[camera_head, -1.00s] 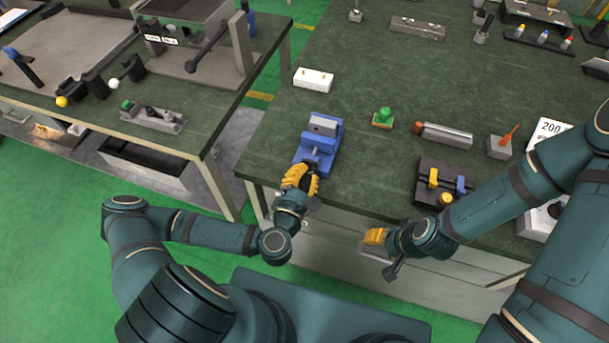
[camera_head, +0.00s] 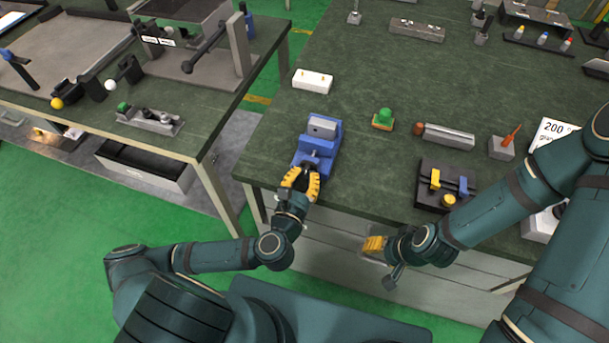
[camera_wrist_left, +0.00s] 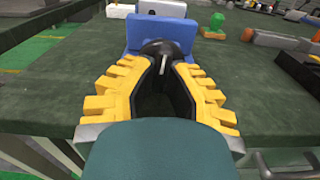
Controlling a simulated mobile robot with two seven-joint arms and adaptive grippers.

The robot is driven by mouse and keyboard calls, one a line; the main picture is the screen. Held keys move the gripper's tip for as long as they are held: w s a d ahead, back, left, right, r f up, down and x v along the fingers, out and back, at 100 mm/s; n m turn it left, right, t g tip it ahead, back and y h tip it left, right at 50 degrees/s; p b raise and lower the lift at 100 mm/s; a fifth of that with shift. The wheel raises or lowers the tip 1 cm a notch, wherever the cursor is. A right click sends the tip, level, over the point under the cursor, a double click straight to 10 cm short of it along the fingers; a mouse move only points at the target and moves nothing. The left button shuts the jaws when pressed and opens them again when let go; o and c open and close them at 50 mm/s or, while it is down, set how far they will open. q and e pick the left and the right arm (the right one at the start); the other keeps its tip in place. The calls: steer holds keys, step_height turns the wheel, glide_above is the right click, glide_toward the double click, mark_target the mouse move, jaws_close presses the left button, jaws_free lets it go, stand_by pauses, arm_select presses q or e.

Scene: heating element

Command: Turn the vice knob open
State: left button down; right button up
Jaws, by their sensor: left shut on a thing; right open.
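The blue vice (camera_head: 317,145) stands on the green worktop near its front left corner; it also fills the top middle of the left wrist view (camera_wrist_left: 178,35). Its dark round knob (camera_wrist_left: 160,52) faces the near edge. My left gripper (camera_head: 302,178) has yellow fingers and is at the knob, one finger on each side. In the left wrist view the fingertips (camera_wrist_left: 163,68) meet the knob's sides, shut on it, and partly hide it. My right gripper (camera_head: 374,244) is open and empty, low in front of the bench edge, away from the vice.
A white block (camera_head: 312,81) lies behind the vice. A green button on a base (camera_head: 384,119) and a grey cylinder block (camera_head: 447,136) lie to the right. A black holder with yellow and blue parts (camera_head: 446,180) stands near the front edge. Worktop around the vice is clear.

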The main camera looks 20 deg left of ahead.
arm_select(q)
steer(key=shift+r+n, duration=0.15)
steer(key=shift+n, duration=0.25)
steer(key=c, duration=1)
jaws_free()
